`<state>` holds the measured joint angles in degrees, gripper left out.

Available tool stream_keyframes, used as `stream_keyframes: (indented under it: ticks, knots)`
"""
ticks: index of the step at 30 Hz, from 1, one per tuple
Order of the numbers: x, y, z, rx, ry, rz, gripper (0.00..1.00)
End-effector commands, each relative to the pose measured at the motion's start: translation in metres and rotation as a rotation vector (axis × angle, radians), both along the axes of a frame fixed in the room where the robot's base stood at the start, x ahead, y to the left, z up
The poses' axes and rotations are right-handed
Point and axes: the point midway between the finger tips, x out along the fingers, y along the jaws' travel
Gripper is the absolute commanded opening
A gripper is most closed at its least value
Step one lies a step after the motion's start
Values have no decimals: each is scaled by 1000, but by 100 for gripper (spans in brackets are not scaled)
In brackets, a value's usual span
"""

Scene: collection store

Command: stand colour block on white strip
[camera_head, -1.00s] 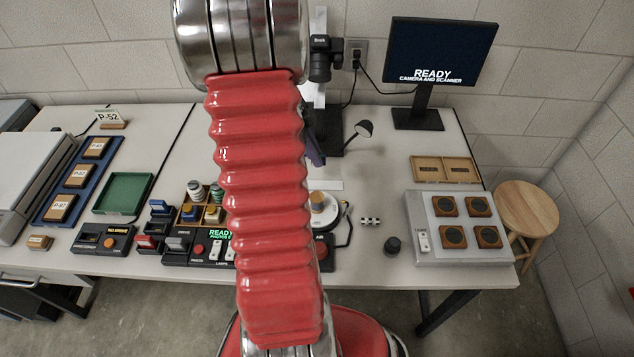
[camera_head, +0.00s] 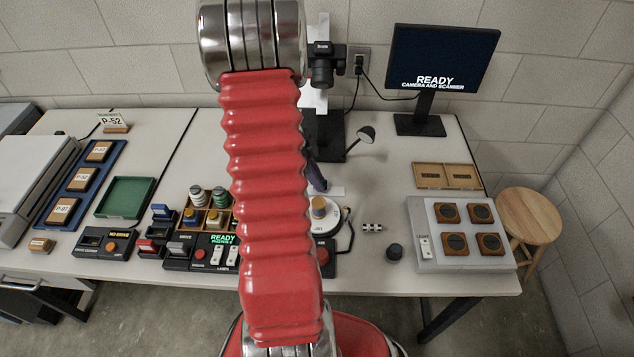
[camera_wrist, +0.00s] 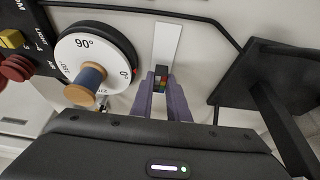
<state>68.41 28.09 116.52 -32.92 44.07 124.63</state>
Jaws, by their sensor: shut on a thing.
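In the wrist view the colour block (camera_wrist: 161,79), dark with small red, green, yellow and blue patches, is between the tips of my gripper (camera_wrist: 162,88). The two purple fingers are shut on it. The white strip (camera_wrist: 167,42) lies flat just beyond the block, its near end by the fingertips. I cannot tell whether the block touches the strip or the table. In the head view my arm hides most of my gripper; one purple finger (camera_head: 317,178) shows, close to the white strip (camera_head: 336,191). The block is hidden there.
A round dial turntable (camera_wrist: 92,55) with a wooden spool (camera_wrist: 85,85) stands left of my gripper. A black stand base (camera_wrist: 262,80) is at the right. A small lamp (camera_head: 365,134) and a camera on a column (camera_head: 322,70) stand behind.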

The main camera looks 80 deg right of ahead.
Motion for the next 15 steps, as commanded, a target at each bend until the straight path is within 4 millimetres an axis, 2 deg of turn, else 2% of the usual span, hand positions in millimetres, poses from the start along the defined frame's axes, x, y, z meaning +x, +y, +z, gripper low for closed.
stream_keyframes:
  ticks: [4,15]
  knots:
    - [0,0,-13,1,-1,1,0]
    - [0,0,-15,0,0,0,0]
